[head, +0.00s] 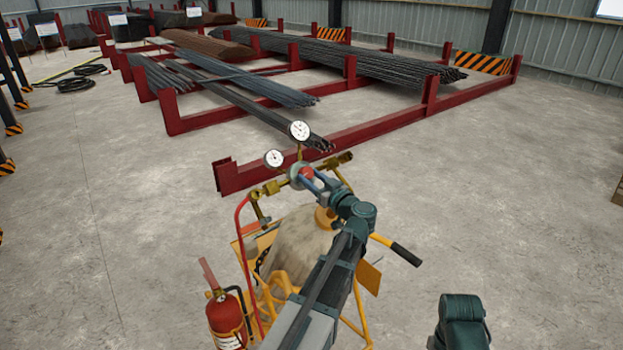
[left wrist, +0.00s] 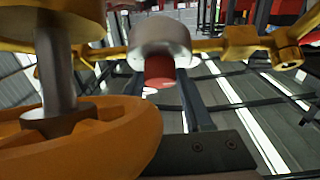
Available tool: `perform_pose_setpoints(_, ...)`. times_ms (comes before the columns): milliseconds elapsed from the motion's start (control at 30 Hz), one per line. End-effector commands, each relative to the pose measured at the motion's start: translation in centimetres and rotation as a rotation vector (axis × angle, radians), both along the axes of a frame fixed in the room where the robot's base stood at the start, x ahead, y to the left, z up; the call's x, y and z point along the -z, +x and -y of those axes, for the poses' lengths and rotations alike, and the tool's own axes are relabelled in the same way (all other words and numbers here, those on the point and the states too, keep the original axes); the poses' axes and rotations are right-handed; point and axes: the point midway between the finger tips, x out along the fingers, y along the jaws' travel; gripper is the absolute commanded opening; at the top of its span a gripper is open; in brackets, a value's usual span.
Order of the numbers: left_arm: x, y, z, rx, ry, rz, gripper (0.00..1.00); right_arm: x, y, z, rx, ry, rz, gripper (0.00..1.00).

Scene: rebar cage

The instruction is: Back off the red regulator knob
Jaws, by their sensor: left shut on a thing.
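The red regulator knob (head: 306,173) sits on the front of the round silver regulator body (head: 296,180), on top of a tan gas cylinder (head: 300,243). It also shows in the left wrist view (left wrist: 159,71), jutting from the silver body (left wrist: 161,42). My left gripper (head: 313,179) is at the knob, with its blue-grey fingers on either side and shut on it. Part of the knob is hidden by the fingers. Two white dial gauges stand above the regulator, one upper right (head: 299,130) and one left (head: 274,158). My right gripper is not in view.
A red fire extinguisher (head: 227,320) and a red hose (head: 241,255) are left of the cylinder on a yellow cart (head: 364,322). An orange valve wheel (left wrist: 90,140) is close in the wrist view. Dark red racks (head: 350,133) hold bars behind.

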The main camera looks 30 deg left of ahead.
Motion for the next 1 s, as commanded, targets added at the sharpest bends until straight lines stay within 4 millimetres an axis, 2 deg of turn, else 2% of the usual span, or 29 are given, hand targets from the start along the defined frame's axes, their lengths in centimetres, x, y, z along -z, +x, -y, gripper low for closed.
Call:
perform_pose_setpoints(200, -0.05, 0.96, 0.22, -0.136, -0.063, 0.15, 0.0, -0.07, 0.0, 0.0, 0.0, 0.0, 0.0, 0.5)
perform_pose_setpoints(400, -0.1, 0.9, 0.24, -0.238, -0.109, 0.262, 0.0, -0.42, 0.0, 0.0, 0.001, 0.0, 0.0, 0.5)
perform_pose_setpoints(733, -0.02, 0.68, 0.26, -0.251, -0.115, 0.279, 0.0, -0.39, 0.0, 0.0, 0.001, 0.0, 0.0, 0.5)
perform_pose_setpoints(767, -0.02, 0.68, 0.26, -0.251, -0.115, 0.279, 0.52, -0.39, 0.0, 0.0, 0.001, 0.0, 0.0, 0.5)
perform_pose_setpoints(900, -0.02, 0.67, 0.25, -0.251, -0.115, 0.278, 0.77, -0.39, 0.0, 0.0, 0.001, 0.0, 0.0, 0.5)
perform_pose_setpoints(1000, -0.02, 0.67, 0.25, -0.251, -0.114, 0.277, 0.8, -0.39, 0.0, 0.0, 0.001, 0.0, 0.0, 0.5)
